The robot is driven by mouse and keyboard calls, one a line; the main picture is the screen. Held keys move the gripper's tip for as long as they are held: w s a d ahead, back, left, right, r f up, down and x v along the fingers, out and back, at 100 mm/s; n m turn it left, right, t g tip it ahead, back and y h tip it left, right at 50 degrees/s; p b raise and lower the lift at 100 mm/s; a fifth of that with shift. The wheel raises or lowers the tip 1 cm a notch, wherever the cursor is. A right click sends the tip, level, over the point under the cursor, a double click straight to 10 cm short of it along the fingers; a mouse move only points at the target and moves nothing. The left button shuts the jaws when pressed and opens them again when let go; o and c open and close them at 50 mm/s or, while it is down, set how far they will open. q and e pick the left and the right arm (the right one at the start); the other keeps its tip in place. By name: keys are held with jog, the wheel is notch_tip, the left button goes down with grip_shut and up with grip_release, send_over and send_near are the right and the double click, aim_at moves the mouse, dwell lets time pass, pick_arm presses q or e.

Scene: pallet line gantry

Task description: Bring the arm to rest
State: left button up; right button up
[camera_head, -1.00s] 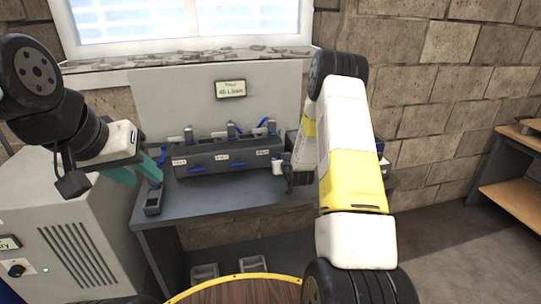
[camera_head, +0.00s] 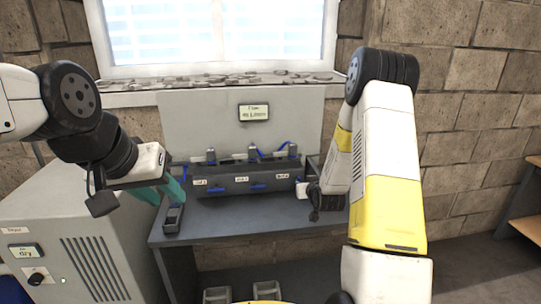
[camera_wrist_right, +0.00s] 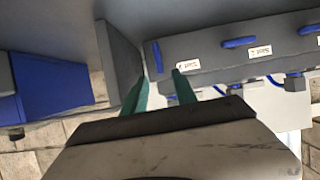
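My left arm comes in from the left; its gripper (camera_head: 162,190) shows two teal fingers apart, over the left end of the grey table (camera_head: 225,227). I see nothing between them. Just below is a small dark holder (camera_head: 173,219) on the table. My right arm, white and yellow, reaches down at the right and its gripper is mostly hidden behind it in the head view. In the right wrist view the right gripper (camera_wrist_right: 158,92) has its two teal fingers apart with nothing between, facing a grey rack with labels.
The dark grey rack (camera_head: 246,179) with blue handles and white labels stands on the table before a grey back panel (camera_head: 200,117). A grey cabinet (camera_head: 50,225) is at the left, a wooden shelf (camera_head: 528,215) at the right. The floor at right is clear.

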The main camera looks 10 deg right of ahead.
jog(key=s+a+r+g, duration=0.2)
jog(key=s+r, duration=0.4)
jog(key=r, duration=0.3)
jog(key=s+a+r+g, duration=0.1)
jog(key=s+a+r, duration=0.1)
jog(key=s+r, duration=0.6)
jog(key=s+a+r+g+y, duration=0.1)
jog(key=s+a+r+g, duration=0.1)
jog(key=s, duration=0.9)
jog(key=s+a+r+g, duration=0.1)
jog(key=s+r, duration=0.4)
jog(key=s, duration=0.6)
jog(key=shift+s+a+r+g+y, duration=0.25)
jog(key=shift+a+g+y, duration=0.15)
jog(key=shift+g, duration=0.1)
jog(key=shift+w, duration=0.1)
